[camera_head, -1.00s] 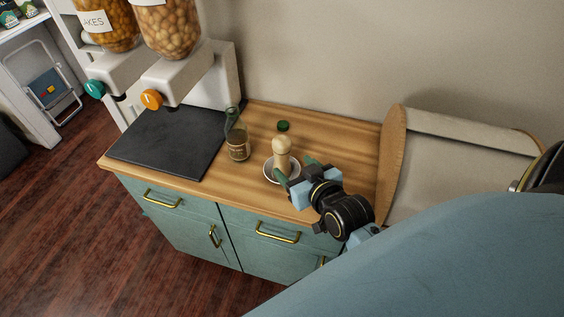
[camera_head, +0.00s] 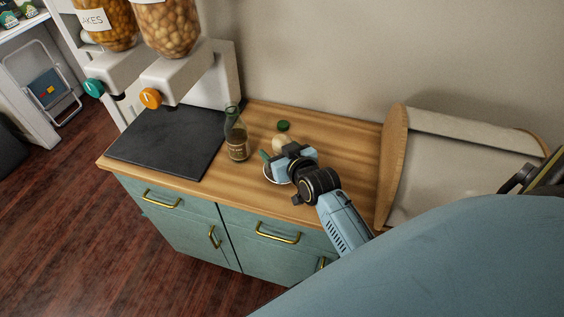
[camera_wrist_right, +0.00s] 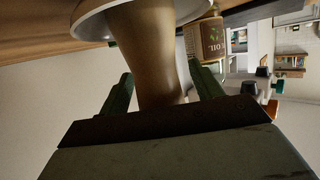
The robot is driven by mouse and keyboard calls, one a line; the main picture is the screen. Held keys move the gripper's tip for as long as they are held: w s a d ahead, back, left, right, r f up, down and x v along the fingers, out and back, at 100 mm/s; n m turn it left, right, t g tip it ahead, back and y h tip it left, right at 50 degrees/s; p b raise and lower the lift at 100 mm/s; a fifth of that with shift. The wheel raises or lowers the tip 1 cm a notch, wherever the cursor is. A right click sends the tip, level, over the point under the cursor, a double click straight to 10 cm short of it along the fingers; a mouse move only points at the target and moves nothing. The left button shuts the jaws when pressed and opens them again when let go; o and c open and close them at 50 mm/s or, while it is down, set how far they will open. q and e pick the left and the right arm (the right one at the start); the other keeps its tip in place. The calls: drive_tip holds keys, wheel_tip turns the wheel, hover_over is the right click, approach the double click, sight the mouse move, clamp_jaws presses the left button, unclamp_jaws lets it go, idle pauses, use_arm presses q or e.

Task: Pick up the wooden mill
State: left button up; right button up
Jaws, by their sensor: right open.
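The wooden mill (camera_head: 281,142) stands upright on a small white dish (camera_head: 267,173) on the wooden counter. In the head view only its pale rounded top shows; my right gripper hides the rest. In the right wrist view the mill's tan body (camera_wrist_right: 148,45) fills the space between the fingers, with the dish rim (camera_wrist_right: 88,24) above it. My right gripper (camera_wrist_right: 161,75) is open, with one green finger on each side of the mill. It also shows in the head view (camera_head: 284,157). I cannot tell whether either finger touches the mill. My left gripper is not in view.
A glass oil bottle (camera_head: 237,142) stands close left of the mill. A small green-topped item (camera_head: 283,126) sits just behind. A dark slab (camera_head: 166,142) lies at the counter's left under dispensers (camera_head: 185,75). A wooden-sided bin (camera_head: 392,165) stands to the right.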

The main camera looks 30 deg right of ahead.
drive_tip(key=c, duration=1.1)
drive_tip(key=shift+r, duration=0.1)
drive_tip(key=shift+c, duration=0.9)
